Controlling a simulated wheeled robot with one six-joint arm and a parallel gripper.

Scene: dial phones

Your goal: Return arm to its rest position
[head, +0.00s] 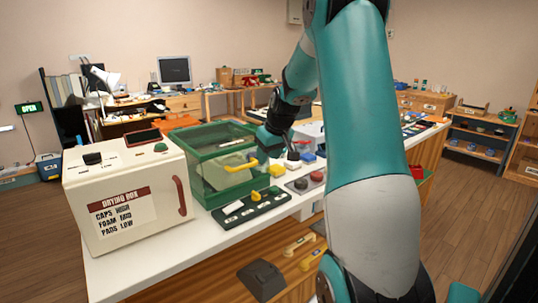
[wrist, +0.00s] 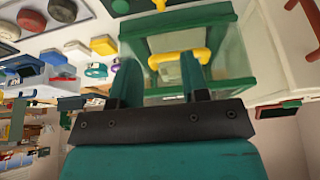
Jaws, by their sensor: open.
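My gripper (head: 266,144) is open and empty above the white bench top, at the end of my teal arm, which reaches in from the upper right. In the wrist view its two fingers (wrist: 158,68) stand apart. A yellow handle (head: 240,165) is on the front of a green-framed clear box (head: 205,150), just left of my gripper. In the wrist view the yellow handle (wrist: 180,57) shows just past the fingertips. I cannot tell whether they touch it.
A white drying box (head: 130,195) with a red handle stands at the left. A dark green switch strip (head: 250,208) and a grey panel with round buttons (head: 305,182) lie in front of the clear box. Small coloured blocks and more items crowd the bench to the right.

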